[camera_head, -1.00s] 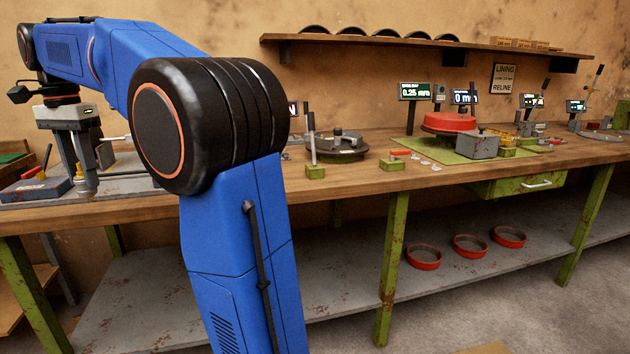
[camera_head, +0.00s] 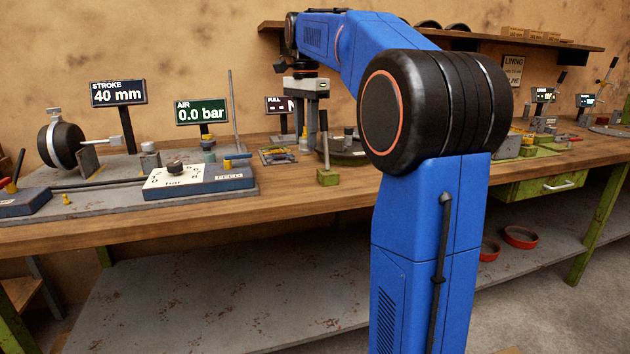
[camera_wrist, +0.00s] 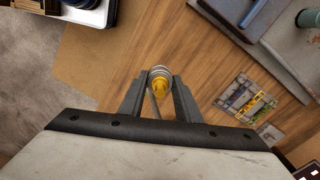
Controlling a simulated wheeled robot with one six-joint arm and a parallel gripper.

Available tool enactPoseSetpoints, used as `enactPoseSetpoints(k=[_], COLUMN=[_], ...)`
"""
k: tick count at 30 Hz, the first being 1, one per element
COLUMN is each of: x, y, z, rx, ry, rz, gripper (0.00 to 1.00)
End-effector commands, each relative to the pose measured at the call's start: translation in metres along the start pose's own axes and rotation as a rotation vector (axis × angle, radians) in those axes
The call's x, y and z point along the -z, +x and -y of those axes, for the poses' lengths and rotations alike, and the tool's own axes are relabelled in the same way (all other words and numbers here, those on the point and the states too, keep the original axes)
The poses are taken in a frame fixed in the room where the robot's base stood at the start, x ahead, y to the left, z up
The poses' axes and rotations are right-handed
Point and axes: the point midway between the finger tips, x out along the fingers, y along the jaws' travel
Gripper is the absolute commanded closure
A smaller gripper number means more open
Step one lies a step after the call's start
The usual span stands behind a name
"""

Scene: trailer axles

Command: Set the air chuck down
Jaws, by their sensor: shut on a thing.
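My gripper (camera_head: 306,142) points down over the wooden bench, right of the air station. In the wrist view my gripper (camera_wrist: 160,85) is shut on the air chuck (camera_wrist: 160,78), a small yellow piece with a silvery ring between the fingertips. The chuck (camera_head: 303,143) is a small yellow spot between the fingers in the head view. Bare wood lies beneath it in the wrist view; I cannot tell whether it touches the bench.
The air gauge box (camera_head: 200,180) and a display reading 0.0 bar (camera_head: 201,111) stand left of my gripper. A small parts mat (camera_wrist: 246,101) lies to the right in the wrist view. A green-based lever (camera_head: 327,176) stands close by. Bare bench wood (camera_head: 290,195) runs along the front.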

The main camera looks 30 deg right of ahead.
Motion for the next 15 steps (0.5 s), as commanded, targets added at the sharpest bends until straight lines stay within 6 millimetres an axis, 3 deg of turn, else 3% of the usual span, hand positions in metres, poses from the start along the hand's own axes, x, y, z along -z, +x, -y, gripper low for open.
enactPoseSetpoints(k=[6, 15], x=[0.0, 0.0], y=[0.036, 0.057], z=[-0.001, 0.0], rx=[-0.003, -0.001], ry=[0.0, 0.0], rz=[0.002, 0.0], gripper=[1.0, 1.0])
